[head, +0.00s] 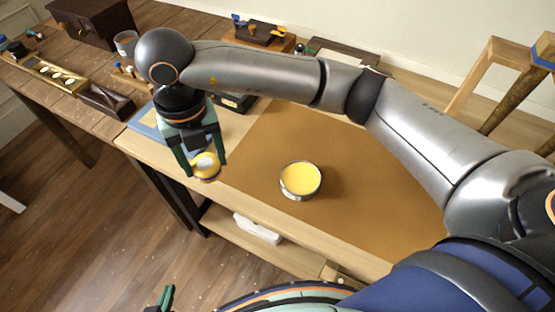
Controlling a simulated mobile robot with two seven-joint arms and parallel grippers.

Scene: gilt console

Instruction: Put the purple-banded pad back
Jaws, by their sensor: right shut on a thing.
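The purple-banded pad (207,174) is a small round thing, yellow and whitish with a dark purplish band low on its side. My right gripper (202,163) reaches across from the right and is shut on it, near the front edge of the table. A round open metal tin (301,181) with a yellow inside stands on the brown mat, to the right of the held pad and apart from it. Part of my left gripper (165,298) shows at the bottom edge; its opening cannot be made out.
The brown mat (370,205) is mostly bare around the tin. A blue-edged tray or frame (146,122) lies left of my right gripper. Dark boxes, a gilt tray (52,75) and a cup (126,42) stand at the back left. A white bundle (257,228) lies on the lower shelf.

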